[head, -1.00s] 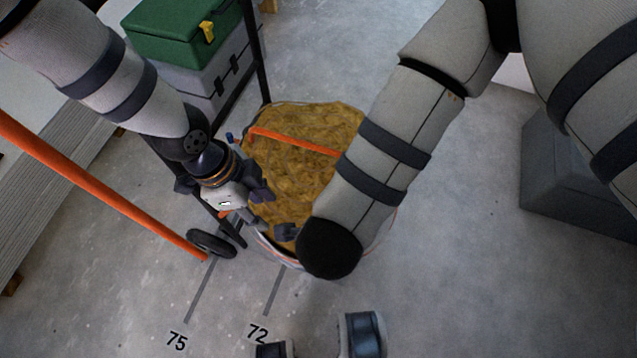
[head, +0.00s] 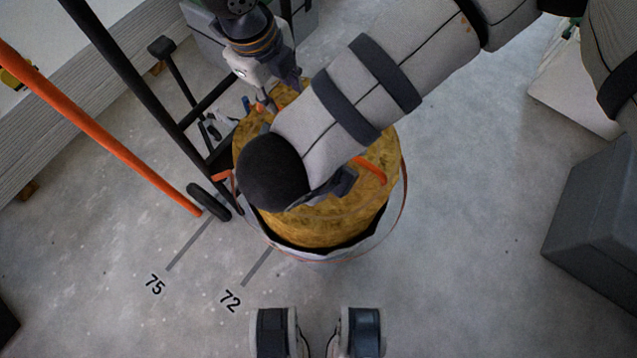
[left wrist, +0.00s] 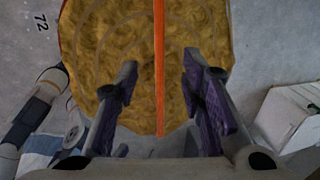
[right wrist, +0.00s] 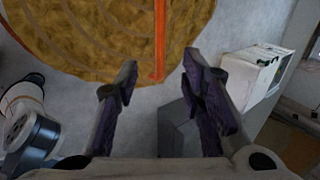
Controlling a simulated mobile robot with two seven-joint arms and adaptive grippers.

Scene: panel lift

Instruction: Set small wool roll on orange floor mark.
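The wool roll (head: 325,225) is yellow-brown and stands upright in a pale wrapper, its top crossed by an orange strap. The strap and wool also show in the left wrist view (left wrist: 130,50) and the right wrist view (right wrist: 110,35). My left gripper (head: 276,94) is at the far left edge of the roll's top; its fingers are apart with the strap's line between them, nothing clasped. My right gripper (right wrist: 157,95) is open at the roll's edge, near the strap's end. In the head view my right forearm mostly hides it. I cannot make out an orange floor mark.
A black hand truck frame (head: 135,75) with a wheel (head: 209,202) stands close left of the roll. An orange pole (head: 100,130) slants at the left. A grey box (head: 600,225) is at the right. Floor labels 75 and 72 lie in front; the floor between roll and box is clear.

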